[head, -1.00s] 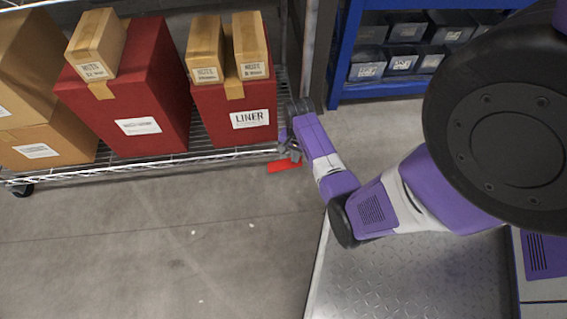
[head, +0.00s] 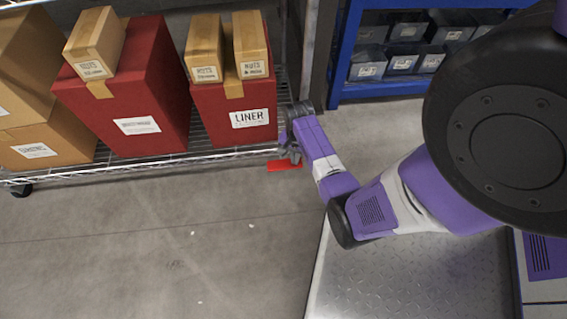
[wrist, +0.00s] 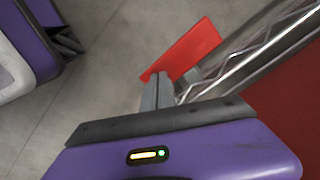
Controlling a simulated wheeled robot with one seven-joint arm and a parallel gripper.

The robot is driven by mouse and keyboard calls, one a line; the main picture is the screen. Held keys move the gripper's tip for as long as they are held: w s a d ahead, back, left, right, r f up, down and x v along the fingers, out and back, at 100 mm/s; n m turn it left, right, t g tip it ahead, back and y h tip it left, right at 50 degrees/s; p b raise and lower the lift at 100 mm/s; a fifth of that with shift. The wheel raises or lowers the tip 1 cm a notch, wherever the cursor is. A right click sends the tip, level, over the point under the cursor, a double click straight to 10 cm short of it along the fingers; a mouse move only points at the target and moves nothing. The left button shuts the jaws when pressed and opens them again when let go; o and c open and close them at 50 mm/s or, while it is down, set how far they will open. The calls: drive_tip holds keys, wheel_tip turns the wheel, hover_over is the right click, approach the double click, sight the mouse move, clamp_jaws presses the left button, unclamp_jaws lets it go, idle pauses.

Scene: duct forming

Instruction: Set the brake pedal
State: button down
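The brake pedal is a flat red plate (head: 285,166) low at the front edge of the wire shelf, by its right corner post. It also shows in the wrist view (wrist: 186,48), tilted, next to the shelf's metal rail. My gripper (head: 291,154) is right at the pedal in the head view and partly covers its upper edge. In the wrist view my gripper's two grey fingers (wrist: 157,78) lie side by side, closed together, with their tips by the pedal's near left corner. Nothing shows between them. I cannot tell whether the tips touch the pedal.
The wire shelf (head: 170,160) holds red boxes (head: 234,112), including one labelled LINER, with smaller cardboard boxes on top. A blue rack (head: 345,65) with grey bins stands at the back right. The concrete floor (head: 150,245) in front of the shelf is clear.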

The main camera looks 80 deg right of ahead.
drive_tip(key=shift+f, duration=0.2)
drive_tip(key=shift+r, duration=0.2)
wheel_tip(320, 180, up, 7)
drive_tip(key=p, duration=0.8)
drive_tip(key=shift+f, duration=0.1)
drive_tip(key=shift+f, duration=0.1)
idle(0.4)
